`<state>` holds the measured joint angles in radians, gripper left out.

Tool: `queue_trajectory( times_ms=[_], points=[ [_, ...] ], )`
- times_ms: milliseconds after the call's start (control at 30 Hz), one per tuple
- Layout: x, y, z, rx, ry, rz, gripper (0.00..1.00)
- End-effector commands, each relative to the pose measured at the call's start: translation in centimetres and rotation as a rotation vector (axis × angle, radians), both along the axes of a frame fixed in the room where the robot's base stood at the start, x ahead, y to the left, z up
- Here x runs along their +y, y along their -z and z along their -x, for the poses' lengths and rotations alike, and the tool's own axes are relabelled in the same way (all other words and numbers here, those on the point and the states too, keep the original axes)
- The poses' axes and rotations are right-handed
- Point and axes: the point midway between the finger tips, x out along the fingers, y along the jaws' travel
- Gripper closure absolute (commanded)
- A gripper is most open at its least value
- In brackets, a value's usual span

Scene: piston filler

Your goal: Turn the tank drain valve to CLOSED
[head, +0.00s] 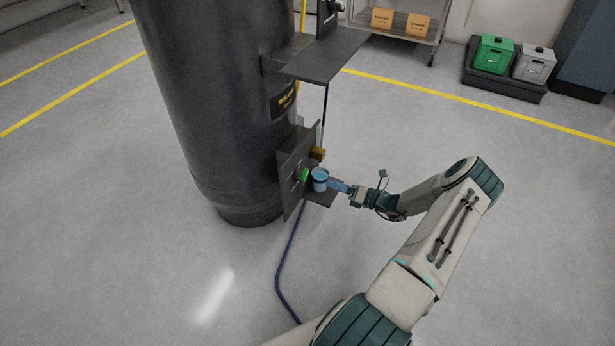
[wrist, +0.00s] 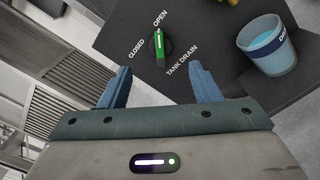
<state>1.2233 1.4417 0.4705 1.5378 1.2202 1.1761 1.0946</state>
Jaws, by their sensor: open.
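The tank drain valve (wrist: 158,46) is a dark round knob with a green bar handle on a dark panel (wrist: 110,38). Its white-marked end points toward the OPEN label; the CLOSED label is to its left in the wrist view. The green handle (head: 304,175) also shows in the head view, on the panel at the tank's side. My gripper (wrist: 160,70) is open and empty, its blue fingers apart on either side of the knob in the picture, without visible contact. In the head view, my gripper (head: 335,185) reaches in from the right, partly behind the cup.
A blue cup (wrist: 268,45) holding liquid stands right of the valve on a small shelf (head: 322,198). A brass part (head: 318,154) sits above it. The large dark tank (head: 220,100) is behind the panel. A dark hose (head: 283,260) hangs below.

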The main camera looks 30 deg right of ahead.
Motion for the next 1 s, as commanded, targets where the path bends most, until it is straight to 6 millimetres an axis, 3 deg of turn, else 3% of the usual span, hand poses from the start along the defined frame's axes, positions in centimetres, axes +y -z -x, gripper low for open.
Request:
queue_trajectory(
  times_ms=[300,500,933,967,1000],
  points=[
    [4.4,0.3,-5.4,-0.001,-0.005,0.002,0.43],
    [6.1,0.2,-7.7,0.000,-0.004,0.004,0.43],
    [6.8,0.0,-8.6,0.000,-0.002,0.003,0.43],
    [6.8,0.0,-8.6,0.000,-0.002,0.003,0.45],
    [6.8,0.0,-8.6,0.000,-0.002,0.003,0.57]
  ],
)
